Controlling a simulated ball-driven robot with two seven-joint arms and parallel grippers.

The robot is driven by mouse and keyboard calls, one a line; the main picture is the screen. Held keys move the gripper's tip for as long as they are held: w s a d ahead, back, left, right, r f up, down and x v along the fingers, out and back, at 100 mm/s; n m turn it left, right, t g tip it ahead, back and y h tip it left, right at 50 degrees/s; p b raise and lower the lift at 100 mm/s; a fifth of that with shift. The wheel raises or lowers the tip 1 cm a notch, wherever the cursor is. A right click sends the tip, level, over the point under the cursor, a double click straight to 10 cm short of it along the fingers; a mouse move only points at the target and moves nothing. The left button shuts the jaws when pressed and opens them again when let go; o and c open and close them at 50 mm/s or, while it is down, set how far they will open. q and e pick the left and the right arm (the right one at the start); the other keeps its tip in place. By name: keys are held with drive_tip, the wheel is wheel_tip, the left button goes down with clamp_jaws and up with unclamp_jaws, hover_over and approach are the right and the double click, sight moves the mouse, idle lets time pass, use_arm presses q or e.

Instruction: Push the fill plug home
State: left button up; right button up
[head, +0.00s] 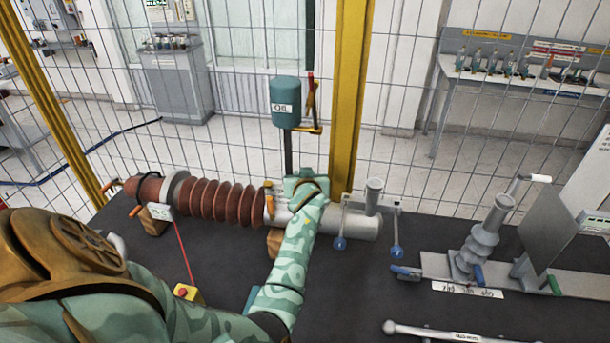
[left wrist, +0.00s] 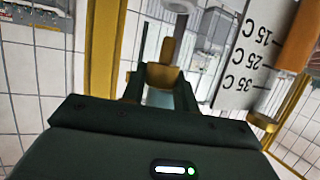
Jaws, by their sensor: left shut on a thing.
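The bushing lies across the table, with brown ribs (head: 225,200) and a grey metal body (head: 350,222). My left arm reaches over that body, and its wrist hides the fingertips in the head view. In the left wrist view my left gripper (left wrist: 160,92) is shut on a brown-orange piece (left wrist: 163,74), which looks like the fill plug. A fill opening cannot be made out, so I cannot tell how deep the plug sits. A white scale (left wrist: 255,55) marked 15 C, 25 C and 35 C stands close to the right of the fingers. My right gripper is not in view.
A teal oil can (head: 286,103) hangs on a post behind the bushing. A yellow post (head: 350,100) and wire fence stand behind the table. A grey stepped fitting (head: 482,240) stands at right, with a metal bar (head: 430,332) in front. A red-and-yellow button box (head: 187,293) is near my arm.

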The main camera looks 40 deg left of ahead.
use_arm(q)
drive_tip(key=shift+f+b, duration=0.4)
drive_tip(key=shift+f, duration=0.4)
idle(0.9)
drive_tip(key=shift+f+b, duration=1.5)
drive_tip(key=shift+f, duration=0.35)
drive_tip(key=o, duration=1)
drive_tip(key=shift+c, duration=0.2)
drive_tip(key=shift+o, duration=0.9)
drive_tip(key=shift+w, duration=0.1)
drive_tip(key=shift+r, duration=0.1)
